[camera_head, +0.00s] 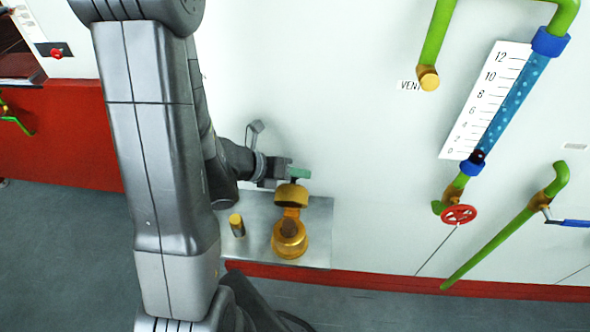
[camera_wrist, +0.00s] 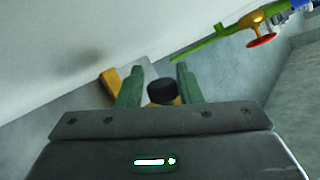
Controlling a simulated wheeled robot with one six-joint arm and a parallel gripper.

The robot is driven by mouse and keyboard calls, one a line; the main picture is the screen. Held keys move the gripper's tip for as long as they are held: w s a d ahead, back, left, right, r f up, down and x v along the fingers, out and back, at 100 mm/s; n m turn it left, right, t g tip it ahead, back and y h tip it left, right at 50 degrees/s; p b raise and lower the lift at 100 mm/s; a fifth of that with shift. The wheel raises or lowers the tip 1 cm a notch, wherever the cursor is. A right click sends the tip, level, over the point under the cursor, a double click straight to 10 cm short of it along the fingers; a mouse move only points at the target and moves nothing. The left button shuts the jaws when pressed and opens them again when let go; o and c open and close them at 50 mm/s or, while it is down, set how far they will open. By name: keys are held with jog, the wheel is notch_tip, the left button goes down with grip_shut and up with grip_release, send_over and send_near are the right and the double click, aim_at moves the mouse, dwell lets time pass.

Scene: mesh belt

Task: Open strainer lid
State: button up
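The brass strainer (camera_head: 289,243) stands on a metal shelf against the white wall in the head view. Its brass lid (camera_head: 292,195) stands raised above and behind the round body, and the opening shows dark inside. My gripper (camera_head: 298,173) is just above the lid at its upper edge. In the wrist view my gripper (camera_wrist: 160,76) has its two green fingers apart. A dark round piece (camera_wrist: 161,91) with some brass below it shows between them; I cannot tell whether they touch it. A brass part (camera_wrist: 110,84) shows left of the left finger.
A small cylinder with a brass top (camera_head: 236,224) stands on the metal shelf (camera_head: 319,225) left of the strainer. To the right are a level gauge (camera_head: 490,100), a red valve wheel (camera_head: 459,215) and green pipes (camera_head: 500,240). A red-edged ledge runs below.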

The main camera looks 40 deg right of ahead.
jog(key=shift+o, duration=1.4)
jog(key=shift+a+f, duration=0.1)
jog(key=shift+f, duration=0.1)
jog(key=shift+w+r, duration=0.1)
jog(key=shift+r, duration=0.05)
jog(key=shift+r, duration=0.1)
jog(key=shift+w+a+r, duration=0.15)
jog(key=shift+r, duration=0.05)
jog(key=p+v, duration=0.2)
jog(key=v, duration=1.1)
jog(key=shift+o, duration=0.2)
jog(key=shift+f, duration=0.1)
